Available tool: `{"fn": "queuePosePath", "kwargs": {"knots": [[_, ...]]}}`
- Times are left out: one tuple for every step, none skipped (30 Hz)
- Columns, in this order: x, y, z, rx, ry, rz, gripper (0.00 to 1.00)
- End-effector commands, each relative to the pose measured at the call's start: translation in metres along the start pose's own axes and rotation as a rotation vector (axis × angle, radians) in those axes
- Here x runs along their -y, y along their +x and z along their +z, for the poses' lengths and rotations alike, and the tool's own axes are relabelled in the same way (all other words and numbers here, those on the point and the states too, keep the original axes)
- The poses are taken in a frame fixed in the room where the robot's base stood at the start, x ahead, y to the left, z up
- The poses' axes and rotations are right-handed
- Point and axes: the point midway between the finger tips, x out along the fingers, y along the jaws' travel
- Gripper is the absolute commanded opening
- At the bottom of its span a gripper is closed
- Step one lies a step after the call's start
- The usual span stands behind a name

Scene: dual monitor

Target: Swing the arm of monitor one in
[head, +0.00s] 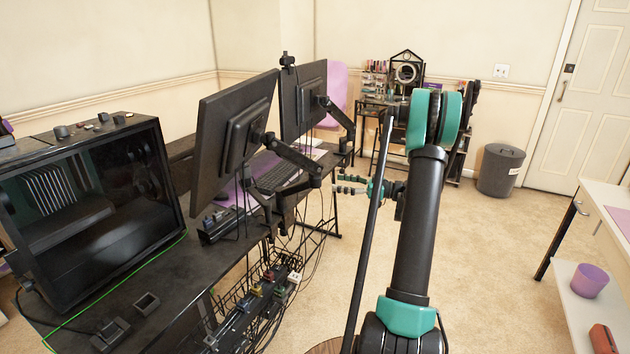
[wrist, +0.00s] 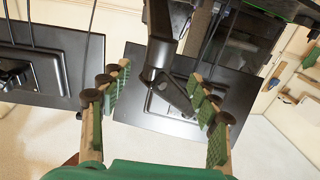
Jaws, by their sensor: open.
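Two black monitors show from behind in the head view: a nearer one (head: 235,140) and a farther one (head: 303,95). The nearer has a jointed black monitor arm (head: 293,157), and the farther has its own arm (head: 341,119); I cannot tell which is monitor one. My gripper (head: 347,185) is beside the desk's right edge, to the right of the nearer monitor's arm. In the wrist view my gripper (wrist: 158,88) is open, with a black monitor arm link (wrist: 178,95) between its fingers in the picture; contact cannot be told. A monitor back (wrist: 145,112) lies behind it.
The black desk (head: 175,285) carries a large PC case (head: 85,205) and a keyboard (head: 275,174). Cables and a wire tray (head: 262,300) hang at its right side. A white table (head: 600,215) stands at the right. The carpet between is clear.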

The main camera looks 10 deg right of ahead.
Motion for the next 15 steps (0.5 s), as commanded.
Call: {"fn": "queuePosePath", "kwargs": {"knots": [[0.001,0.012,0.000,0.000,0.000,-0.004,0.62],[0.001,0.018,0.000,0.000,0.000,-0.004,0.62],[0.001,0.026,0.000,0.000,0.000,-0.003,0.62],[0.001,0.032,0.000,0.000,0.000,-0.004,0.62],[0.001,0.038,0.000,0.000,0.001,-0.004,0.62],[0.001,0.045,0.000,0.000,0.001,-0.003,0.62],[0.001,0.051,0.000,0.000,0.001,-0.004,0.62],[0.001,0.057,0.000,0.000,0.001,-0.004,0.62],[0.001,0.064,0.000,0.001,0.001,-0.003,0.62],[0.001,0.068,0.000,0.001,0.001,-0.003,0.62],[0.001,0.073,0.000,0.001,0.001,-0.003,0.62],[0.001,0.079,0.000,0.001,0.001,-0.002,0.62],[0.001,0.083,0.000,0.001,0.001,-0.002,0.62],[0.001,0.086,0.000,0.001,0.001,-0.002,0.62],[0.001,0.090,0.000,0.001,0.001,-0.002,0.62]]}}
